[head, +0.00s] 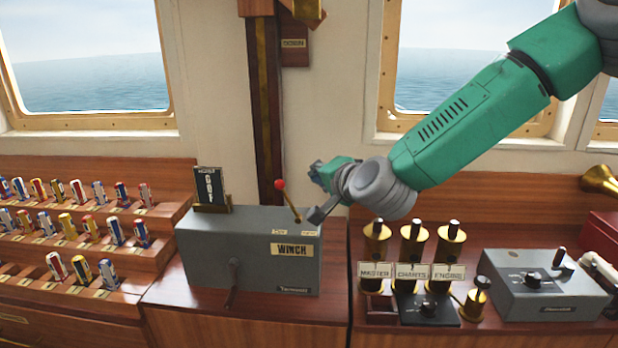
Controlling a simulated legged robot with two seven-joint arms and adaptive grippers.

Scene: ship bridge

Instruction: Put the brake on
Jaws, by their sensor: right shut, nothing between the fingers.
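A grey winch box (205,262) with a yellow "WINCH" plate stands on the wooden console. A lever with a red knob (279,184) rises from its top right and leans to the left. Small yellow labels lie on the box top near the lever's base; their words are too small to read. A dark crank handle (233,283) hangs on the front. My right gripper (318,213) is shut and empty, just right of the lever's lower shaft; whether it touches the shaft cannot be told. My left gripper is out of view.
A small black panel (209,187) stands on the box's left top. Stepped racks of signal flags (75,195) fill the left. Brass switches (414,243) labelled "MASTER", "CHARTS" and "ENGINE" and a grey control box (545,285) stand at right. A dark post (264,110) rises behind.

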